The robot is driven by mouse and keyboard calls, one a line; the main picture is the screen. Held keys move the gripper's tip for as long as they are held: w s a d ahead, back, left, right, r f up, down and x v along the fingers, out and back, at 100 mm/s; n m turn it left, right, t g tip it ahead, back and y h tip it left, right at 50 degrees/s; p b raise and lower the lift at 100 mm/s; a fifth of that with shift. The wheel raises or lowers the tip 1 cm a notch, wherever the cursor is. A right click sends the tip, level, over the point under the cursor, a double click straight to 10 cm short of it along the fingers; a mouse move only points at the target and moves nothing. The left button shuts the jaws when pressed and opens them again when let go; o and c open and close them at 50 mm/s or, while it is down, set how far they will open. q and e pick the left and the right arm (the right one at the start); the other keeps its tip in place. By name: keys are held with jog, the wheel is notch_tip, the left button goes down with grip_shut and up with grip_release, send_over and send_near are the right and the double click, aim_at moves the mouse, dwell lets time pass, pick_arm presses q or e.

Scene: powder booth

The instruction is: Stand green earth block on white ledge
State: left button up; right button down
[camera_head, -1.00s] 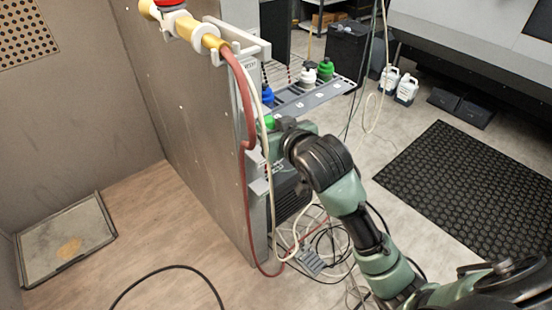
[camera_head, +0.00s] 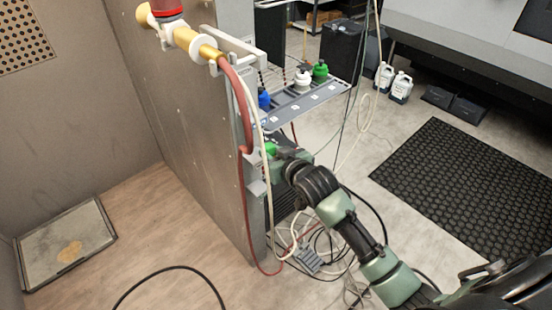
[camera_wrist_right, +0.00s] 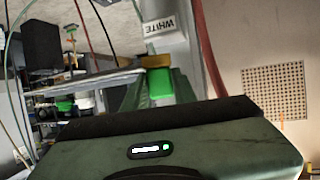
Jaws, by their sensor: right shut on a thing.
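The green block (camera_head: 270,148) is beside the edge of the grey booth wall, at the tip of my right gripper (camera_head: 279,158). My right gripper is shut on it; the fingers are mostly hidden by the hand. In the right wrist view the green block (camera_wrist_right: 160,86) shows just beyond the dark front of the hand, with a small tan piece against its top. A tag reading WHITE (camera_wrist_right: 160,25) is beyond it. A small pale ledge (camera_head: 258,188) sticks out from the wall edge below the block; I cannot tell whether this is the white ledge. My left gripper is not in view.
A grey rack (camera_head: 305,104) with blue, white and green-capped bottles is above and behind the gripper. A red hose (camera_head: 244,125) and pale cable hang close to its left. Tangled cables (camera_head: 310,255) lie on the floor below. A black mat (camera_head: 460,175) lies at right.

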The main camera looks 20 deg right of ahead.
aim_at(259, 160)
jog(key=shift+w+a+f+b, duration=0.1)
jog(key=shift+w+a+b, duration=0.2)
jog(key=shift+w+b, duration=0.45)
jog(key=shift+w+a+f+b, duration=0.15)
jog(key=shift+w+a+b, duration=0.3)
jog(key=shift+w, duration=0.5)
jog(key=shift+w+a+f+b, duration=0.1)
jog(key=shift+w+a+b, duration=0.1)
jog(key=shift+w+b, duration=0.6)
jog(key=shift+w+f, duration=0.15)
jog(key=shift+w, duration=0.05)
jog(key=shift+f+b, duration=0.45)
jog(key=shift+f, duration=0.5)
jog(key=shift+f, duration=0.25)
jog(key=c, duration=1.1)
grip_release()
jog(key=shift+o, duration=0.2)
jog(key=shift+s, duration=0.1)
